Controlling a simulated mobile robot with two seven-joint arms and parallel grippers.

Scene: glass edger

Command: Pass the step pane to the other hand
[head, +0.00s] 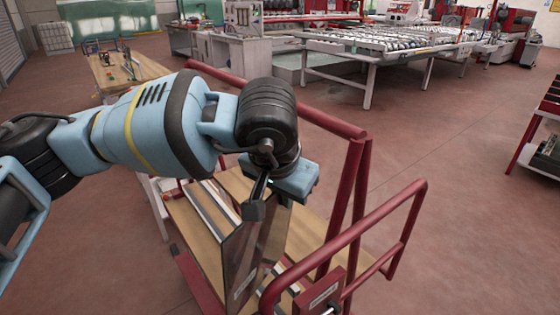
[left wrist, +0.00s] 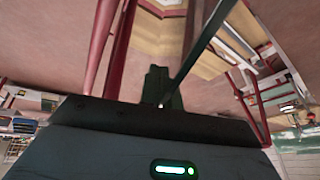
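My left arm reaches in from the left in the head view, and its gripper (head: 257,207) points down over the red-framed cart. A glass pane (head: 242,258) stands upright just below it, with a pale label low on its face. The dark fingers, also in the left wrist view (left wrist: 163,92), are close together at the pane's upper edge, and its thin dark edge (left wrist: 196,52) runs away from them. The gripper appears shut on this pane. Its lower end is partly hidden by the cart. My right gripper is in neither view.
The cart's red rails (head: 340,215) rise close to the right of the pane, and its wooden deck (head: 312,237) lies below. A wooden bench (head: 128,72) stands at the back left and a roller table (head: 385,45) at the back. Open floor lies to the right.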

